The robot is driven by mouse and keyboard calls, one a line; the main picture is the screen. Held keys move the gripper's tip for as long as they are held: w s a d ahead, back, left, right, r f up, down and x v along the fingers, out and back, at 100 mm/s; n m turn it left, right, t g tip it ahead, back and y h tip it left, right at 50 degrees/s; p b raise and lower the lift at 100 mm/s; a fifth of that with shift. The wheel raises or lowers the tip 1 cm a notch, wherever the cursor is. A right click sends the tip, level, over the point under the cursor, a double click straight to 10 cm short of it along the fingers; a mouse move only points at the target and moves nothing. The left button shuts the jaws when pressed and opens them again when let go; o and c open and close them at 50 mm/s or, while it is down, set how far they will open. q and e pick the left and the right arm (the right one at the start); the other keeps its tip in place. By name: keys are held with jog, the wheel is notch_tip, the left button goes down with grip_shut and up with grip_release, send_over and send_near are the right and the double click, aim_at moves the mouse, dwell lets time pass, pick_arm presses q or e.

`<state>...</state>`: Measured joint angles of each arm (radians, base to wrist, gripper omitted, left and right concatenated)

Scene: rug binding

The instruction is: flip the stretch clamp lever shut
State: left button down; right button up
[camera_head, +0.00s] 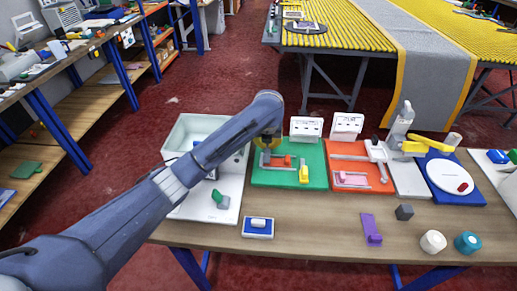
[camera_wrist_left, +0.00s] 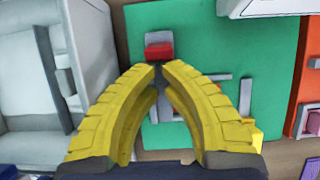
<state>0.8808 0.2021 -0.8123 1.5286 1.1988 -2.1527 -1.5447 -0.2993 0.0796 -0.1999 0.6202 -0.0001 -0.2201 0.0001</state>
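The green board (camera_head: 262,177) lies on the table with a grey bracket, an orange block (camera_head: 279,160) and a yellow block (camera_head: 304,174). My left gripper (camera_head: 268,146) is over the board's back left part. In the left wrist view its yellow fingers (camera_wrist_left: 160,69) curve together, with only a narrow gap at the tips. Nothing is seen held. A red-ended grey piece (camera_wrist_left: 159,51), possibly the clamp lever, lies just beyond the fingertips; whether they touch cannot be told. The fingers partly hide the orange part and grey bracket. My right gripper is not in view.
A pale bin (camera_head: 190,130) stands left of the green board. An orange board (camera_head: 358,160) with a pink block lies to its right. A blue block (camera_head: 258,228), a purple piece (camera_head: 371,229) and small pots lie at the front.

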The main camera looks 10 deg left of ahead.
pick_arm(q)
jog(key=shift+w+a+r, duration=0.1)
jog(key=shift+w+r, duration=0.3)
jog(key=shift+w, duration=0.15)
jog(key=shift+w+r, duration=0.15)
jog(key=shift+w, duration=0.25)
jog(key=shift+r, duration=0.25)
jog(key=shift+r, duration=0.55)
notch_tip(320, 180, up, 10)
jog(key=w, duration=0.2)
jog(key=shift+f, duration=0.1)
dwell(0.3)
